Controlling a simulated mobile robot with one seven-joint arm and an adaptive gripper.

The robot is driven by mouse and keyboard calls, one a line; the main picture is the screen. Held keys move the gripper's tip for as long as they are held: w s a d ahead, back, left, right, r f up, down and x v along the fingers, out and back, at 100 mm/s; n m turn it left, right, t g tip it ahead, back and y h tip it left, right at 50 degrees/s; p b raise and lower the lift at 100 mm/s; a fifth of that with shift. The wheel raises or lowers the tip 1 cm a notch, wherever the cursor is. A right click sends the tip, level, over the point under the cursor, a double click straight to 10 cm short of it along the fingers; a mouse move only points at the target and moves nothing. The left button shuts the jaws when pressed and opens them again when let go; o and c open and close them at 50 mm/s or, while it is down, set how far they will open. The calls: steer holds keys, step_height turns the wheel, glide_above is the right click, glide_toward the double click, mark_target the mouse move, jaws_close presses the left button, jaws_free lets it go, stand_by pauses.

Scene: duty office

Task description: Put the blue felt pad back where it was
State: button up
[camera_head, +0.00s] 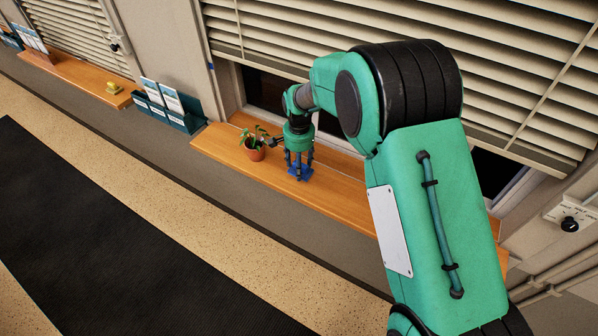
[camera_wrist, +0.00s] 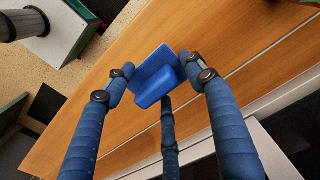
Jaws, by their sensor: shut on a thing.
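The blue felt pad (camera_wrist: 153,78) is a blue block with a raised part. It lies between the fingertips of my gripper (camera_wrist: 160,70) in the wrist view, over the wooden window sill (camera_wrist: 110,135). In the head view my gripper (camera_head: 299,168) points down at the sill (camera_head: 340,190), and the blue pad (camera_head: 300,173) shows at its fingertips. My gripper is shut on the pad. I cannot tell whether the pad touches the sill, and the fingers partly hide it.
A potted plant (camera_head: 254,153) stands on the sill just left of my gripper. A leaflet rack (camera_head: 168,110) hangs on the wall further left. Another sill (camera_head: 85,75) holds a yellow object (camera_head: 114,88). Blinds (camera_head: 270,35) hang behind. Bare sill lies right of the pad.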

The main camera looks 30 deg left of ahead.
steer(key=shift+f, duration=1.65)
steer(key=shift+f, duration=0.15)
steer(key=o, duration=1.1)
steer(key=shift+o, duration=0.2)
step_height(320, 180, up, 12)
steer(key=shift+r, duration=0.15)
steer(key=shift+d, duration=0.1)
